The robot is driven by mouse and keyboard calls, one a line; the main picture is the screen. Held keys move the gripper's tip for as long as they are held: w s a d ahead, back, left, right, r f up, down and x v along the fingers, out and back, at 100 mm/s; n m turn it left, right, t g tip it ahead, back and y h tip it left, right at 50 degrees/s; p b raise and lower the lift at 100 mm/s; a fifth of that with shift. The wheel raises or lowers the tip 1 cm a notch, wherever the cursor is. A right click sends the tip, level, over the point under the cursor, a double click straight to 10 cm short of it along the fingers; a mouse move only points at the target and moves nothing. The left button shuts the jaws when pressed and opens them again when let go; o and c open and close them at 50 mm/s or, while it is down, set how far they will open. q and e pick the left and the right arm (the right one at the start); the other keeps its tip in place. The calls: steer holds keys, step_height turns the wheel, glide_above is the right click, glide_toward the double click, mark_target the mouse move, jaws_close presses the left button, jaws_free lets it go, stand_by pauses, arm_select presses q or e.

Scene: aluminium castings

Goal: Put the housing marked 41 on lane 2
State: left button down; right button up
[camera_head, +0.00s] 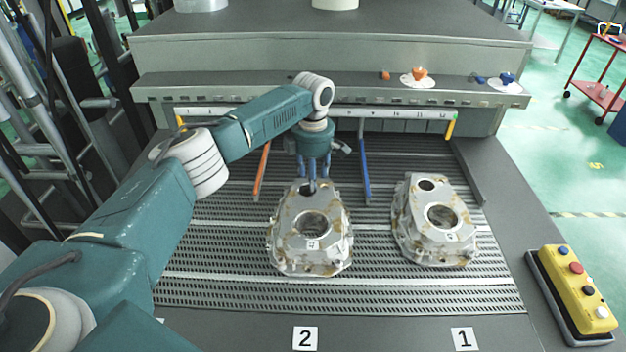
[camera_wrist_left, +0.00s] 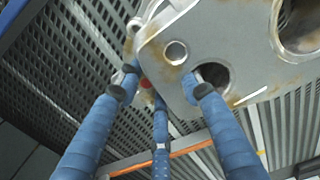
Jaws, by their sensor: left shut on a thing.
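A grey, rust-stained housing (camera_head: 282,225) sits on the slotted conveyor in line with the lane plate 2 (camera_head: 305,338). Its small tag seems to start with 4, but I cannot read it surely. My left gripper (camera_head: 312,185) is over its far end, blue fingers shut on its edge by a hole. The wrist view shows those fingers (camera_wrist_left: 160,95) at the housing's edge (camera_wrist_left: 215,40). A second, similar housing (camera_head: 408,222) stands apart on the right, behind the lane plate 1 (camera_head: 464,338). Its tag is too small to read. My right gripper is not in view.
An orange bar (camera_head: 262,170) and a blue bar (camera_head: 364,165) stand beyond the left housing, one on each side of my left gripper. A yellow button box (camera_head: 575,285) is at the right edge. A grey ledge (camera_head: 450,88) crosses the back. Conveyor between the housings is clear.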

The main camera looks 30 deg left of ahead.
arm_select(q)
steer(key=shift+r, duration=0.15)
steer(key=c, duration=1.2)
jaws_free()
steer(key=shift+f, duration=0.2)
steer(key=shift+o, duration=0.2)
steer(key=shift+s, duration=0.1)
steer(key=shift+r, duration=0.2)
steer(key=shift+r, duration=0.2)
step_height(320, 180, up, 11)
steer(key=b, duration=0.5)
steer(key=shift+f, duration=0.2)
steer(key=shift+r, duration=0.45)
